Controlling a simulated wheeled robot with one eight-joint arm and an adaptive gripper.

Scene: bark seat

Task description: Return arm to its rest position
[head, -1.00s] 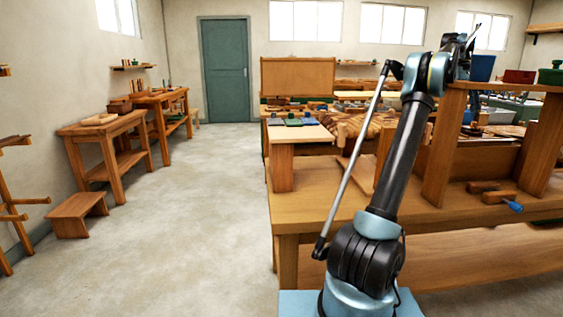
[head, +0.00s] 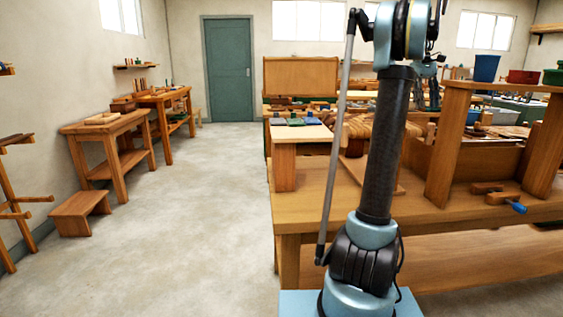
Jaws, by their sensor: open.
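My arm rises from its light blue base at the lower middle of the head view. Its dark forearm now stands almost upright, and its upper joint is near the top edge. My gripper (head: 427,104) hangs small and dark behind and to the right of that joint, with its two fingers pointing down and apart. It appears empty. It is over the wooden workbench (head: 330,205), and the height above the bench is hard to tell. Part of the wrist is hidden by the arm or cut off by the top edge.
A raised wooden shelf (head: 447,145) stands on the bench right of my arm, with a blue pot (head: 485,68) and a red container (head: 523,77) on it. Wooden clamps (head: 503,198) lie beneath. A low stool (head: 80,214) stands left; the floor between is clear.

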